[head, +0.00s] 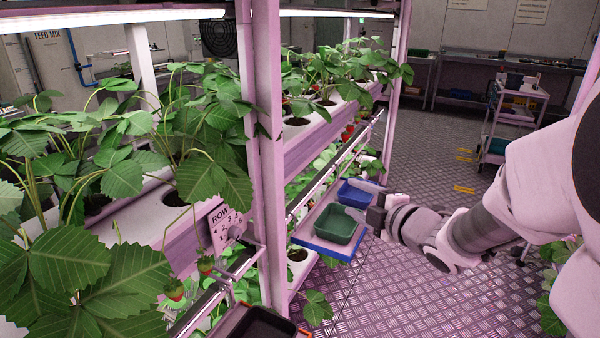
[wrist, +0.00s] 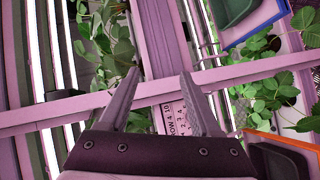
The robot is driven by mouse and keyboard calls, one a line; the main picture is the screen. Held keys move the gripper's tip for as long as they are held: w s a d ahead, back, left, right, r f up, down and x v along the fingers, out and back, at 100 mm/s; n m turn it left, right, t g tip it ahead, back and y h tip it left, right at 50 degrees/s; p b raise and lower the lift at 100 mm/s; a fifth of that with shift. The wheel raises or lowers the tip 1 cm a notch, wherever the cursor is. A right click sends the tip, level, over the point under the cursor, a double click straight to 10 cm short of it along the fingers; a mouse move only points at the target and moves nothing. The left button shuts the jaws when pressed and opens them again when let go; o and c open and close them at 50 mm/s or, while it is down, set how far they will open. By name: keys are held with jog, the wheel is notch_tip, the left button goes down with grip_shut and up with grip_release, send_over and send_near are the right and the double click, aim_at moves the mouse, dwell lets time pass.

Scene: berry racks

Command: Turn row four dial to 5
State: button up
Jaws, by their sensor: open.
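The row dial plate (head: 226,222), white with dark "ROW" lettering and numbers, is on the front of the left rack beside the pink upright. A small pale knob (head: 236,231) shows at its right side; its pointer setting cannot be read. In the wrist view the "ROW 4" plate (wrist: 171,118) lies between and beyond my fingers, turned sideways and partly hidden by the right finger. My gripper (head: 352,200) is open and empty, to the right of the plate and upright, apart from the dial. Both fingers also show in the wrist view (wrist: 160,74).
A green bin (head: 335,226) and a blue bin (head: 358,194) sit on a blue-edged tray right by my gripper. The pink upright (head: 268,150) stands between gripper and dial. A metal rail and strawberry leaves (head: 95,250) crowd the dial. The floor (head: 400,300) is clear.

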jog(key=s+a+f+n+g+y+b, duration=0.25)
jog(key=a+f+n+y, duration=0.2)
jog(key=f, duration=0.25)
jog(key=n+g+y+b, duration=0.3)
jog(key=n+g+y, duration=0.1)
jog(key=n, duration=0.1)
send_near(239, 234)
jog(key=b+x, duration=0.2)
jog(key=x, duration=0.6)
jog(key=shift+a, duration=0.2)
grip_shut()
